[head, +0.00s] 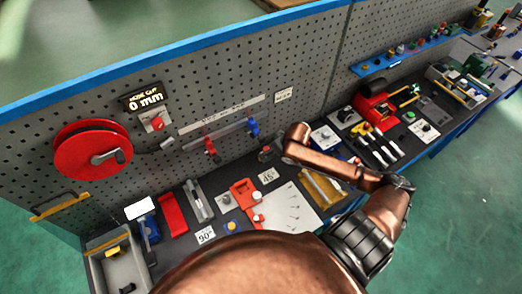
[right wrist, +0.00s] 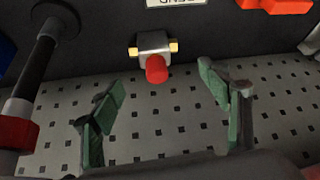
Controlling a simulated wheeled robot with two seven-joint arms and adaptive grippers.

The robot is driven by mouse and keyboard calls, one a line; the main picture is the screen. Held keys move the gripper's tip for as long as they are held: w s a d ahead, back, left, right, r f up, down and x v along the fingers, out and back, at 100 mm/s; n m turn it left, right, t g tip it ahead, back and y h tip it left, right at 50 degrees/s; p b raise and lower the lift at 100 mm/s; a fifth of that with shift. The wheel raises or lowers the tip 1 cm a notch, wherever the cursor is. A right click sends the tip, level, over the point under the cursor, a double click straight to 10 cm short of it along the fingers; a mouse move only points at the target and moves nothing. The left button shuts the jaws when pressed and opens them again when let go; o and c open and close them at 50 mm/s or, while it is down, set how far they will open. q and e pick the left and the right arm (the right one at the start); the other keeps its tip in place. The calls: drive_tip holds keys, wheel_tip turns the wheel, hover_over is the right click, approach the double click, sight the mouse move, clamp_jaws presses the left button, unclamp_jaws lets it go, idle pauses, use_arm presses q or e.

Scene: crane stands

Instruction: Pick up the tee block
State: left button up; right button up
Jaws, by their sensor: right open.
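The tee block is a small silver block (right wrist: 153,43) with brass fittings on both sides and a red round end facing the camera. It rests on the dark bench surface near the top middle of the right wrist view. My right gripper (right wrist: 160,82) is open, its two green-padded fingers on either side of the line to the block. The block lies beyond the fingertips, with nothing between the fingers. In the head view my right arm reaches over the bench, but its fingers cannot be made out. My left gripper is not in view.
A grey pegboard (head: 220,92) stands along the back of the bench. A red reel (head: 92,150) hangs at its left. In the right wrist view, a dark rod with a red collar (right wrist: 17,132) is close on the left, and a white label (right wrist: 176,2) lies beyond the block.

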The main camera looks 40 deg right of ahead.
drive_tip(key=x, duration=0.3)
drive_tip(key=shift+s, duration=0.1)
drive_tip(key=x, duration=0.4)
drive_tip(key=shift+d+r, duration=0.1)
drive_tip(key=shift+f, duration=0.3)
drive_tip(key=c, duration=1.9)
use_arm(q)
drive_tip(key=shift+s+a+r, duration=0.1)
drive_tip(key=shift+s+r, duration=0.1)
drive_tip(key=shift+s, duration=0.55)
use_arm(e)
drive_tip(key=shift+o, duration=0.2)
